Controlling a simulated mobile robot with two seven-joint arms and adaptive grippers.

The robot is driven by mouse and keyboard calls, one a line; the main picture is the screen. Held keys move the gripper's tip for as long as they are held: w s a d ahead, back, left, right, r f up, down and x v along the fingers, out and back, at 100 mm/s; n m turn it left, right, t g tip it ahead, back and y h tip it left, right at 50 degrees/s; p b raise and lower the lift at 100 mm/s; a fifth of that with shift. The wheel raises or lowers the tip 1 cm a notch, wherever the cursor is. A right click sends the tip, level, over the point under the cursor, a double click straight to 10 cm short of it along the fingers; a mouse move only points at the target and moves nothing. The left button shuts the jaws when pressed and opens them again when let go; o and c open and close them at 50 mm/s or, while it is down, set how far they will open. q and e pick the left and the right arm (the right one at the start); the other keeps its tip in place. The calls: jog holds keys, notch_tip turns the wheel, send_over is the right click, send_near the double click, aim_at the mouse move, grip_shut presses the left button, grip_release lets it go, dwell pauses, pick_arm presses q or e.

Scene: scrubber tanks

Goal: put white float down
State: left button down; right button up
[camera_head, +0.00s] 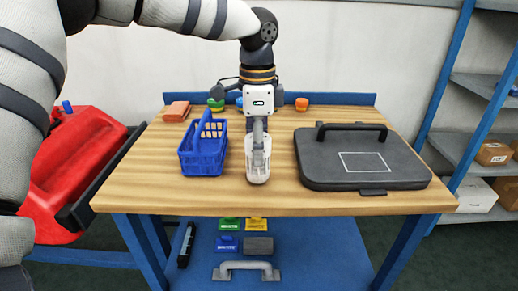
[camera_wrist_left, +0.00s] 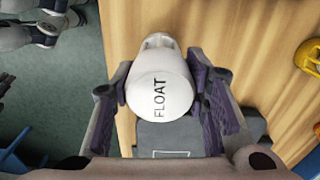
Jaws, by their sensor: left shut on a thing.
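The white float (camera_head: 258,168) is a pale, bottle-like piece over the front middle of the wooden table (camera_head: 225,198). In the left wrist view the white float (camera_wrist_left: 160,98) shows its round end with the word FLOAT. My left gripper (camera_head: 258,146) points down and is shut on it. Its two dark purple fingers (camera_wrist_left: 163,100) press the float from both sides. I cannot tell whether the float touches the tabletop. My right gripper is not in view.
A blue basket (camera_head: 203,155) stands left of the float, and a dark flat case (camera_head: 362,160) lies to the right. Sponges (camera_head: 177,111) and small coloured pieces (camera_head: 301,104) sit at the back. Bare wood lies around the float. A red tank (camera_head: 75,165) is at the left.

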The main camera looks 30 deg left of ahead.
pick_arm(q)
jog(key=shift+f, duration=0.55)
jog(key=c, duration=0.9)
grip_release()
jog(key=shift+f, duration=0.1)
notch_tip(320, 180, up, 12)
jog(key=shift+r, duration=0.15)
